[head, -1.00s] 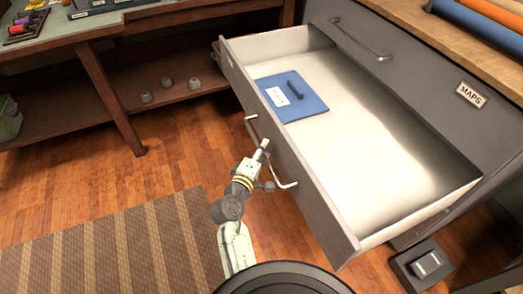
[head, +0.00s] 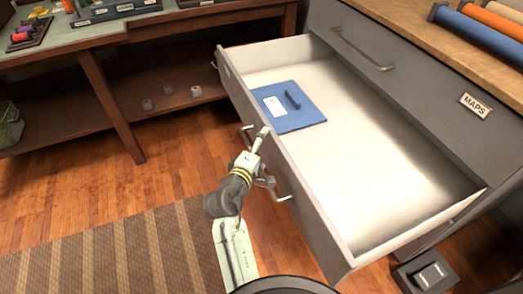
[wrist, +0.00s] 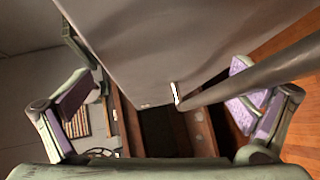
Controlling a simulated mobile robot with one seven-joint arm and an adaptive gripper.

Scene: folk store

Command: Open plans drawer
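A grey drawer (head: 345,246) stands pulled well out below the closed drawer marked MAPS. Its pale inside holds a blue folder (head: 312,117) with a white label and a dark, thin item on it. The drawer's own label is not readable. Its metal bar handle (head: 281,197) is on the front, partly hidden by my gripper (head: 262,134). My gripper is close to the drawer front. In the wrist view its fingers are spread wide, with the handle (wrist: 245,76) crossing in front of the right finger and the grey drawer front (wrist: 150,45) above. Nothing is clearly gripped.
The closed MAPS drawer (head: 400,85) is above, with rolled tubes (head: 490,32) on the wooden top. A dark box (head: 425,274) is on the floor at lower right. A wooden table (head: 110,110) with a low shelf stands at left. Floor and striped rug (head: 120,250) are clear.

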